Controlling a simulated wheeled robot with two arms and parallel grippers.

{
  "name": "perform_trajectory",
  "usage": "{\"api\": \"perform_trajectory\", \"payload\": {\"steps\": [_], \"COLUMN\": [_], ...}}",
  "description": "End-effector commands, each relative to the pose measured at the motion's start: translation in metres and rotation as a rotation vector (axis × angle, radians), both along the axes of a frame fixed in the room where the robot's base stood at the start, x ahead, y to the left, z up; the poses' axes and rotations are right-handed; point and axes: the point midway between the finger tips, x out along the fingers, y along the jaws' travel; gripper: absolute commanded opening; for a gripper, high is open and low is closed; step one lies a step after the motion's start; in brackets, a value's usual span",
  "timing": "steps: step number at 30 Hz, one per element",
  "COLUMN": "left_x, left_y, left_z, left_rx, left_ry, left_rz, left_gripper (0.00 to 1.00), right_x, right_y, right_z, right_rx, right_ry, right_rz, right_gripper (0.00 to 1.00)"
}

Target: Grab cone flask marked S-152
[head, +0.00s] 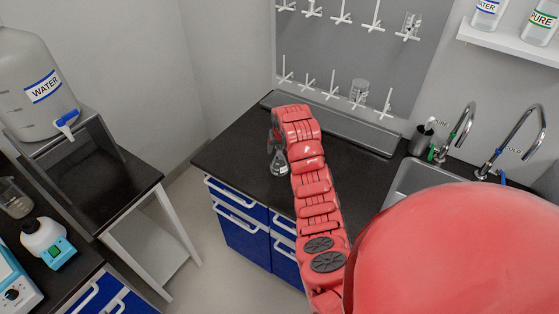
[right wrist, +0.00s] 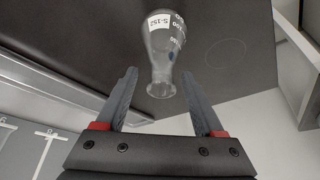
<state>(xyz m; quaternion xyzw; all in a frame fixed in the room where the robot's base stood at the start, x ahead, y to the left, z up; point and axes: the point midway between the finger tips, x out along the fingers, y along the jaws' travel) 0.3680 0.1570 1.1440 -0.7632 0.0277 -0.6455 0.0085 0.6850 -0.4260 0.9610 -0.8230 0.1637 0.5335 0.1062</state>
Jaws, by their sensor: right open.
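The clear cone flask marked S-152 (right wrist: 163,45) stands on the black bench top, its white label readable in the right wrist view. In the head view the flask (head: 279,163) is near the front left part of the bench, partly covered by my right arm. My right gripper (right wrist: 160,75) is open, with its two dark fingers apart on either side of the flask's mouth and neck. I see clear gaps between the fingers and the glass. In the head view this gripper is mostly hidden behind the red arm. My left gripper is out of view.
A peg rack (head: 350,50) with glassware stands behind the bench. A sink (head: 420,178) with taps is at the right. A water container (head: 35,85) sits on a stand at the left. The bench top (head: 235,145) left of the flask is clear.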

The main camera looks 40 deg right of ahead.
Motion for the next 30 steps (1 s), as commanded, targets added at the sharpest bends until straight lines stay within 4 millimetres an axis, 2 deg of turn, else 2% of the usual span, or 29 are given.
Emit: {"api": "perform_trajectory", "payload": {"steps": [2, 9, 18, 27, 30], "left_x": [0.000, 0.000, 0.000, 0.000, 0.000], "left_y": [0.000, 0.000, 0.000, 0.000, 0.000], "left_z": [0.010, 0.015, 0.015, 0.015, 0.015], "left_rx": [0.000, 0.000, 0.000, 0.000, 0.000], "left_ry": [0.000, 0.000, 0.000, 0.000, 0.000], "left_rz": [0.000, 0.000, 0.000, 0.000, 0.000], "left_gripper": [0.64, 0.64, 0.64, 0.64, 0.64], "right_x": [0.005, 0.012, 0.013, 0.013, 0.013], "right_y": [0.001, -0.003, -0.003, -0.003, -0.003], "right_z": [-0.003, -0.024, -0.026, -0.026, -0.026], "right_rx": [0.002, 0.002, 0.000, 0.000, 0.000], "right_ry": [0.005, 0.003, 0.001, 0.001, 0.001], "right_rz": [0.000, -0.001, 0.000, 0.000, 0.000], "right_gripper": [0.70, 0.70, 0.68, 0.14, 0.00]}}
